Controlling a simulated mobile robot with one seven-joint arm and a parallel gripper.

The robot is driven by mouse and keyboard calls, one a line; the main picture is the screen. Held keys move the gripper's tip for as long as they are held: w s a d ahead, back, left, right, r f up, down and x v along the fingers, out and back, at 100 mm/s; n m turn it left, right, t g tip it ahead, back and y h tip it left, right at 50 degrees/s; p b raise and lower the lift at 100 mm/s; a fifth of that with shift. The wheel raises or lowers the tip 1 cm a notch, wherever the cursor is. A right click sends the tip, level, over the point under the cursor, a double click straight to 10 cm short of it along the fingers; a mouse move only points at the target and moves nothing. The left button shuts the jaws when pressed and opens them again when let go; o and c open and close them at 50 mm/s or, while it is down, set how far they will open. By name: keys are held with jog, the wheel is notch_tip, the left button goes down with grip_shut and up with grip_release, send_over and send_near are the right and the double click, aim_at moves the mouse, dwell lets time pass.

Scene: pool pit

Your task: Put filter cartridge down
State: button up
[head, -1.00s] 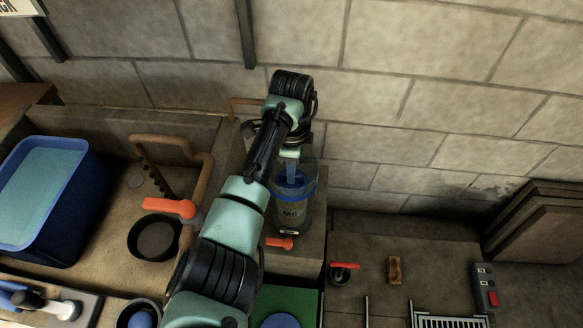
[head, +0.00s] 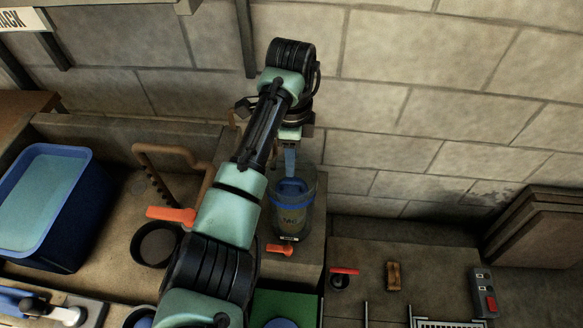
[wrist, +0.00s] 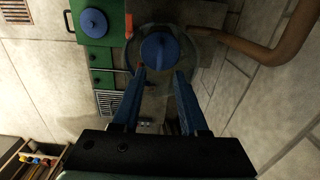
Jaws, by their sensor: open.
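The filter cartridge (head: 292,213) has a blue top and stands inside a clear cylindrical housing (head: 312,198) on a ledge by the wall. In the wrist view its round blue cap (wrist: 158,48) shows just beyond and between my fingertips, with the housing's clear rim around it. My gripper (head: 290,174) is above the cartridge, pointing down, with its blue fingers near the housing's mouth. In the wrist view my gripper (wrist: 161,72) has its fingers spread apart with nothing between them.
A blue water bin (head: 75,225) stands at the left. A brown pipe (head: 165,150) and a red-handled valve (head: 170,215) are left of the arm. Another red handle (head: 280,249) sits at the housing's foot. A stone wall (head: 410,115) rises close behind.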

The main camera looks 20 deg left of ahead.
jog(key=shift+r, duration=2.4)
jog(key=w+d+r+n+t+h, duration=0.1)
jog(key=w+d+r+n+t, duration=0.2)
jog(key=w+d+r+t, duration=0.9)
jog(key=s+d+r+n+t+h, duration=0.1)
jog(key=d+r+n+t, duration=0.1)
jog(key=r, duration=0.6)
jog(key=s+d+r+n+t, duration=0.1)
jog(key=d+r, duration=0.2)
jog(key=r, duration=0.4)
jog(key=s+r+n+t+y, duration=0.2)
jog(key=s+r+n+t, duration=0.6)
jog(key=s+r, duration=1.4)
jog(key=r+t, duration=0.1)
jog(key=t, duration=0.3)
jog(key=shift+s+a+n, duration=0.25)
jog(key=shift+a+n, duration=0.1)
jog(key=shift+n, duration=0.05)
